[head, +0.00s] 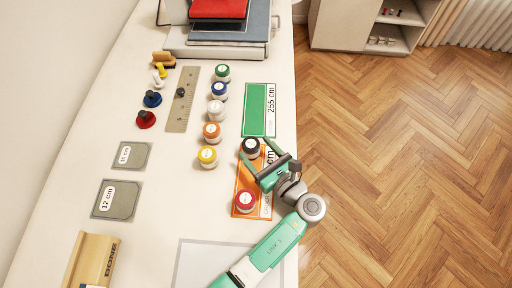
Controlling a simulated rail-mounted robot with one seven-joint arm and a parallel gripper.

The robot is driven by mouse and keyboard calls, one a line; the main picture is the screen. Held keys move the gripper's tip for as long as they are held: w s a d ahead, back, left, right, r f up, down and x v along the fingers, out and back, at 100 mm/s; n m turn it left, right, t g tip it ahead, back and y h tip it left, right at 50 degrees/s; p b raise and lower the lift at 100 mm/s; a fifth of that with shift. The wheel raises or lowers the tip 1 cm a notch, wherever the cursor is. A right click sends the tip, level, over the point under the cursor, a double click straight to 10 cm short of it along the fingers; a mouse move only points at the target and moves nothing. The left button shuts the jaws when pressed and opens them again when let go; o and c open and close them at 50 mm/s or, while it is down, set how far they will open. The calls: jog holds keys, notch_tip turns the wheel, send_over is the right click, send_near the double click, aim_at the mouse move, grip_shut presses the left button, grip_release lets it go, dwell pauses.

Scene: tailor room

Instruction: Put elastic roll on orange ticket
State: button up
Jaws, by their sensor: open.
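The orange ticket (251,179) lies on the table near its right edge, partly hidden by my gripper and arm. A black-topped roll (250,146) stands upright at the ticket's far end. My gripper (256,149) is open, with its green fingers on either side of this roll; I cannot tell whether they touch it. A red-topped roll (244,201) stands on the near part of the orange ticket. No label shows which roll is the elastic one.
A green ticket (256,108) lies just beyond. A column of several rolls, including yellow (208,156) and orange (212,132), stands to the left. A ruler (182,112), stamps and grey cards lie farther left. A wooden box (92,260) is at near left.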

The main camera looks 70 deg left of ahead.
jog(key=v, duration=1.1)
jog(key=shift+d, duration=0.1)
